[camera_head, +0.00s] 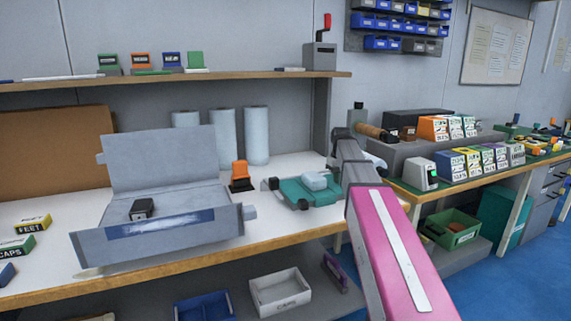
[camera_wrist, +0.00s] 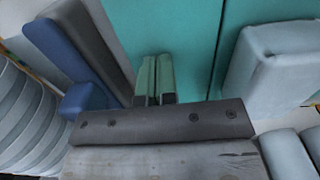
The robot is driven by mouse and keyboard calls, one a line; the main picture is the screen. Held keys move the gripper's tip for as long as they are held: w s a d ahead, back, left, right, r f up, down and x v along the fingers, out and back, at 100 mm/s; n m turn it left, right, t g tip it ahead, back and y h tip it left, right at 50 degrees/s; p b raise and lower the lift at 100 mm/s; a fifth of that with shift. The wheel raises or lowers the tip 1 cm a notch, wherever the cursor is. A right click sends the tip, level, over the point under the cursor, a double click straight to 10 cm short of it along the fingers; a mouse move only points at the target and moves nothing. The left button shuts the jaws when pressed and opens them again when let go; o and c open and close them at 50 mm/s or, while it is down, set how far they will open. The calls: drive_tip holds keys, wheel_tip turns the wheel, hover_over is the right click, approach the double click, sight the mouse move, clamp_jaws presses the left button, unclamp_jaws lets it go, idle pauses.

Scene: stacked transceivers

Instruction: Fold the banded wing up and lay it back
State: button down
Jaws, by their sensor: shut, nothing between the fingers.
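A teal hinged piece (camera_head: 308,190) lies on the white bench, with a pale blue block (camera_head: 315,181) on it and grey parts at its edges. In the wrist view its teal face (camera_wrist: 180,32) fills the top middle, split by a dark seam. The pale block (camera_wrist: 275,70) shows at right; a dark grey bar (camera_wrist: 95,40) and a blue bar (camera_wrist: 65,50) show at left. I cannot make out which part is the banded wing. My gripper (camera_wrist: 157,62) is shut and empty, its green fingers over the teal face; contact cannot be told. My arm hides its surroundings in the head view.
An open grey box (camera_head: 160,245) with a raised lid and a small dark block (camera_head: 141,208) stands at left. An orange item (camera_head: 241,177) and pale rolls (camera_head: 257,135) stand behind. A shelf (camera_head: 200,77) runs above. Bare bench (camera_head: 270,230) lies in front.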

drive_tip(key=shift+r, duration=0.1)
drive_tip(key=shift+r, duration=2.95)
